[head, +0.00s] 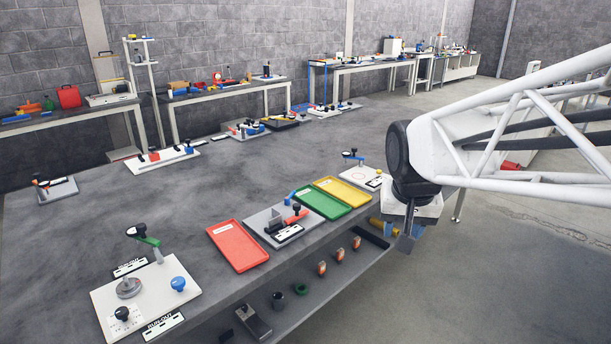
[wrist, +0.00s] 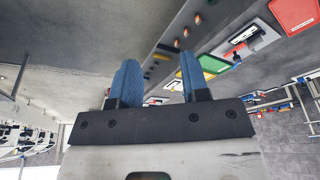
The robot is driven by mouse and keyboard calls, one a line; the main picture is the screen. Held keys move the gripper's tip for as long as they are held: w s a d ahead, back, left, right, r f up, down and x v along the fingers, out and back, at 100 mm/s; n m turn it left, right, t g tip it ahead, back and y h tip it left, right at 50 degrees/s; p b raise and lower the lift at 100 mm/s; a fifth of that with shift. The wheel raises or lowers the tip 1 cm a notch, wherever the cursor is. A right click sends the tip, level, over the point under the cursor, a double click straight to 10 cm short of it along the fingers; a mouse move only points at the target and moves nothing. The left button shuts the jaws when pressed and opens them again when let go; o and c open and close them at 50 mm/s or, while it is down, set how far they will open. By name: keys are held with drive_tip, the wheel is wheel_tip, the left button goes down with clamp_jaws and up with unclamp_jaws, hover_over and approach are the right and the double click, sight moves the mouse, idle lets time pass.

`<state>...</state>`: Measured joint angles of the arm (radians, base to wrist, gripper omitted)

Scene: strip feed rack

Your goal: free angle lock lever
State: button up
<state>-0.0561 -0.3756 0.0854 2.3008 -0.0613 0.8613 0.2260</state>
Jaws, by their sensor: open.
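My gripper (head: 403,232) hangs off the right front edge of the bench, its blue fingers apart. In the wrist view the two blue fingers (wrist: 158,80) stand apart with nothing between them. Several lever fixtures are on the bench, and I cannot tell which lever is the angle lock lever. A grey fixture (head: 262,219) with a red lever (head: 297,217) and a blue handle (head: 290,196) lies left of my gripper. A white plate (head: 378,183) with a blue-topped lever (head: 352,155) is nearer to my gripper. A front-left plate (head: 103,297) carries a green lever (head: 149,240).
A red tray (head: 237,246), a green tray (head: 322,201) and a yellow tray (head: 344,194) lie along the front edge. Knobs and small parts sit on a shelf (head: 305,300) below. Other fixtures stand at the back. The middle of the bench (head: 130,205) is clear.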

drive_tip(key=w+a+m, duration=0.1)
drive_tip(key=w+a, duration=0.3)
drive_tip(key=w, duration=1.2)
drive_tip(key=m+t, duration=0.2)
drive_tip(key=m, duration=0.1)
hover_over(292, 193)
drive_tip(key=s, duration=0.3)
wheel_tip(292, 193, down, 20)
drive_tip(key=shift+s, duration=0.2)
drive_tip(key=shift+x, duration=3.85)
drive_tip(key=shift+s+a, duration=0.1)
drive_tip(key=shift+a, duration=0.05)
